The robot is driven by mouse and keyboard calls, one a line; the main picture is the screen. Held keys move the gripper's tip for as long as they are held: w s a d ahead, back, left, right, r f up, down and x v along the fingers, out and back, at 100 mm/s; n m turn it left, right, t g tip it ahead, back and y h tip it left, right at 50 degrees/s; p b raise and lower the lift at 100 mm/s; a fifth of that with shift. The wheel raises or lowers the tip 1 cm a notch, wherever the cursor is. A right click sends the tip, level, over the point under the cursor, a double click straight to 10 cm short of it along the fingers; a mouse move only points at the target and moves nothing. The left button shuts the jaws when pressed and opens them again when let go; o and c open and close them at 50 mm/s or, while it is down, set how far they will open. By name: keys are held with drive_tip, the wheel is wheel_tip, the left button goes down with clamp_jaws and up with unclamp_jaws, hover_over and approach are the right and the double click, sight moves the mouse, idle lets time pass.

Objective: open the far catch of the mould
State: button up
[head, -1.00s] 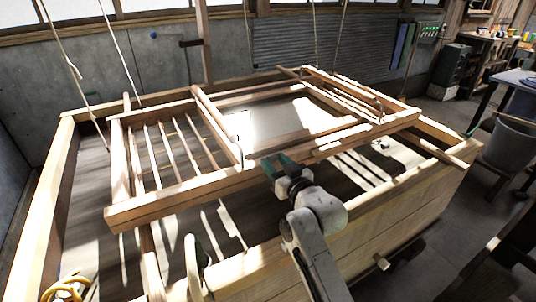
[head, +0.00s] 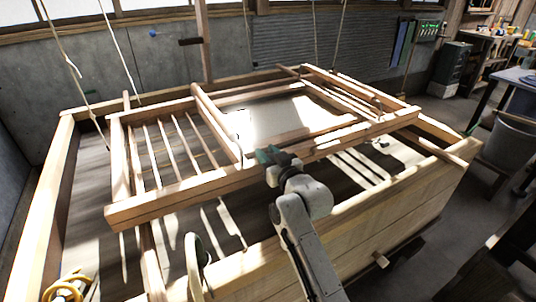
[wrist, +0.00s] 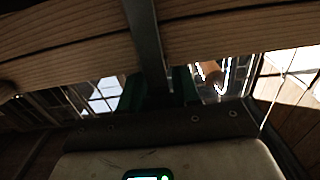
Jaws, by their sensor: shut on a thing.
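The mould (head: 190,184) is a pale wooden frame with slats, hanging by ropes over a large wooden vat. My gripper (head: 268,154) is at the near long rail of the mould, about its middle. In the wrist view, the green fingers of my gripper (wrist: 159,88) are shut on a dark metal strip (wrist: 146,35), seemingly the catch. The strip runs up across the wooden rails between the fingers. Its gripped end is hidden between them. In the head view my gripper hides the catch, so I cannot tell there how far it is turned.
The wooden vat (head: 330,255) surrounds the space below the mould, its near wall under my arm. Ropes (head: 75,75) rise from the mould. A yellow coil (head: 66,290) lies at the lower left. A grey bucket (head: 510,143) stands at the right.

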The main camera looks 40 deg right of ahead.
clamp_jaws()
drive_tip(key=shift+f, duration=0.1)
drive_tip(key=shift+s+f+b, duration=0.2)
drive_tip(key=shift+b, duration=0.9)
drive_tip(key=s+t+b, duration=0.1)
drive_tip(key=t+b, duration=0.1)
drive_tip(key=b, duration=0.2)
drive_tip(key=shift+a+h+b, duration=0.15)
drive_tip(key=shift+h+b, duration=0.15)
drive_tip(key=shift+b, duration=0.05)
drive_tip(key=shift+s+a+r+t+b, duration=0.1)
drive_tip(key=shift+s+t+b, duration=0.25)
drive_tip(key=shift+b, duration=0.55)
drive_tip(key=shift+r, duration=0.1)
